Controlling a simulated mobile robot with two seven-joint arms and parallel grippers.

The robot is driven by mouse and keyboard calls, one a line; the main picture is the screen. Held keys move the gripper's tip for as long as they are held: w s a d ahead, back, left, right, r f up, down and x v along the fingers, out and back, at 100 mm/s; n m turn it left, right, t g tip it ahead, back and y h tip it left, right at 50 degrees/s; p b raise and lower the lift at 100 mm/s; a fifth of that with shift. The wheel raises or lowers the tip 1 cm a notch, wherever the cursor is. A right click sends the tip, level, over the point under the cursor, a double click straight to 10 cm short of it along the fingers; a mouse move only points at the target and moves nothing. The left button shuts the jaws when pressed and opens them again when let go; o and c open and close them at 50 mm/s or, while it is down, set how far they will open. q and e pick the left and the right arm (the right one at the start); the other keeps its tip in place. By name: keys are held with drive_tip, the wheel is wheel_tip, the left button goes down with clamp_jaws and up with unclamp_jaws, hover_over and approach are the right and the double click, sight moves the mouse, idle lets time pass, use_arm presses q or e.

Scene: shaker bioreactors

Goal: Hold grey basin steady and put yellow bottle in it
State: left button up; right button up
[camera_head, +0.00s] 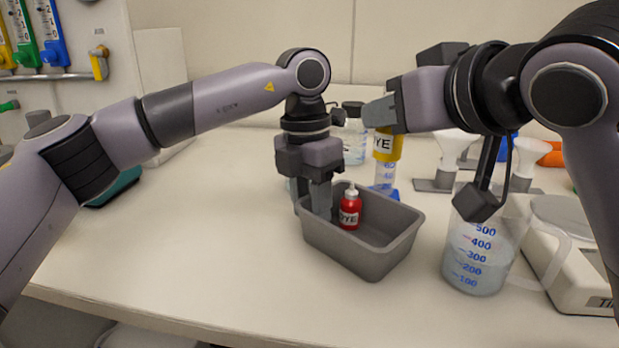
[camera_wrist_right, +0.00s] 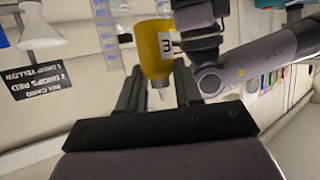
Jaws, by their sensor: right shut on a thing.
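The grey basin (camera_head: 372,262) stands on the table with a red dye bottle (camera_head: 350,210) upright inside, near its left end. My left gripper (camera_head: 313,205) points down at the basin's left end, with its fingers close together around the wall there. My right gripper (camera_head: 383,112) is shut on the yellow bottle (camera_head: 386,149), holding it raised behind the basin. The bottle's label shows; its top is hidden by the gripper in the head view. In the right wrist view the yellow bottle (camera_wrist_right: 152,48) and its pale nozzle show between the fingers (camera_wrist_right: 160,88).
A measuring beaker (camera_head: 475,250) stands right of the basin, next to a white scale (camera_head: 570,270). A graduated cylinder (camera_head: 386,178) stands behind the basin, below the yellow bottle. A clear bottle (camera_head: 354,140) and white funnels (camera_head: 452,150) stand further back. The front left of the table is clear.

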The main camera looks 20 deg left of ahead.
use_arm(q)
drive_tip(key=shift+f, duration=0.35)
clamp_jaws()
use_arm(e)
drive_tip(key=shift+s+a+f+m+t+h, duration=0.1)
drive_tip(key=shift+a+f+m+t+h, duration=0.05)
drive_tip(key=shift+f+m+t+h, duration=0.45)
drive_tip(key=shift+f+m+h, duration=0.15)
drive_tip(key=shift+f, duration=0.3)
approach(384, 203)
drive_tip(key=a, duration=0.2)
drive_tip(key=w+a, duration=0.1)
drive_tip(key=a, duration=0.1)
drive_tip(key=shift+w+a, duration=0.2)
drive_tip(key=shift+a, duration=0.15)
